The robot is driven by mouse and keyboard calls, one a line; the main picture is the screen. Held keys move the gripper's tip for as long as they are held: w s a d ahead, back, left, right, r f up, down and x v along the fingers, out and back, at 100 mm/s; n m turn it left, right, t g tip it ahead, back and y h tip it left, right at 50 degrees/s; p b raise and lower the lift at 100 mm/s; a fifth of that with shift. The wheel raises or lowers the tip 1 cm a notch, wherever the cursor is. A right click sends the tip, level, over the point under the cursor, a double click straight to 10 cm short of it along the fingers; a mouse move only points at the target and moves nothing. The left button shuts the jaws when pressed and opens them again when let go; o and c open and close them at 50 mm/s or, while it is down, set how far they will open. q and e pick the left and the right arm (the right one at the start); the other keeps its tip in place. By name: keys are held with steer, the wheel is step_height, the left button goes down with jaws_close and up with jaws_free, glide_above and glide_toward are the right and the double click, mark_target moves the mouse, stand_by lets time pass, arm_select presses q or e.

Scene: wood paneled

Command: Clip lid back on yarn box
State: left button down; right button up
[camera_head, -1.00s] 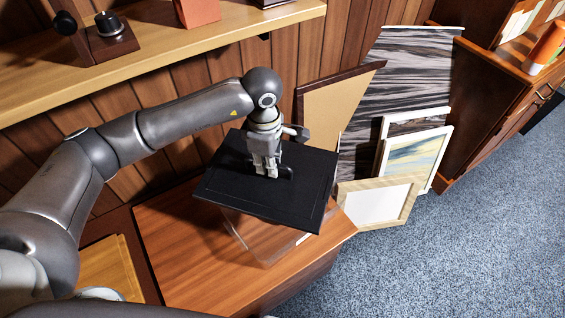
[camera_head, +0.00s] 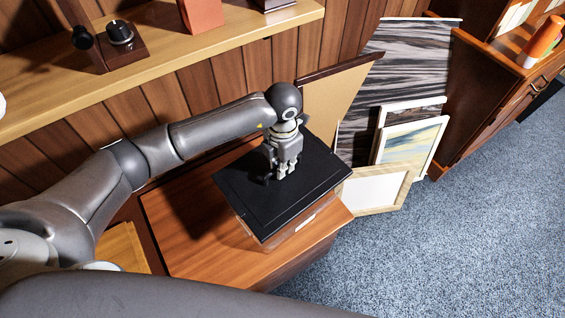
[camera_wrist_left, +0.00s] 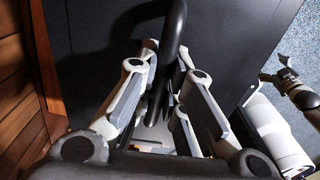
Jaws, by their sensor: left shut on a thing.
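The flat black lid (camera_head: 325,168) lies over the clear box (camera_head: 290,233), roughly lined up with it. Only a narrow strip of the box's near sides shows under the lid, and I cannot tell whether the lid rests on it or hovers just above. Yarn inside cannot be made out. My left gripper (camera_head: 280,178) points down and is shut on the lid's black handle; the handle (camera_wrist_left: 173,40) runs between its fingers in the left wrist view. Part of what looks like my right gripper (camera_wrist_left: 285,80) shows at that view's right edge, its jaws unclear.
The box stands on a wooden cabinet top (camera_head: 185,225). A wooden shelf (camera_head: 170,55) with several objects runs along the panelled wall behind. Picture frames (camera_head: 375,190) lean to the right of the cabinet. Blue carpet (camera_head: 450,250) lies open at the right.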

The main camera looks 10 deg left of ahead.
arm_select(q)
steer(key=shift+f+b, duration=0.15)
steer(key=shift+b, duration=0.15)
step_height(320, 180, down, 6)
steer(key=b, duration=0.5)
steer(key=shift+f+b, duration=0.2)
steer(key=shift+b, duration=0.3)
stand_by(1.8)
steer(key=shift+f+b, duration=0.45)
steer(key=shift+b, duration=0.1)
stand_by(1.5)
steer(key=c, duration=1)
jaws_free()
steer(key=shift+o, duration=0.2)
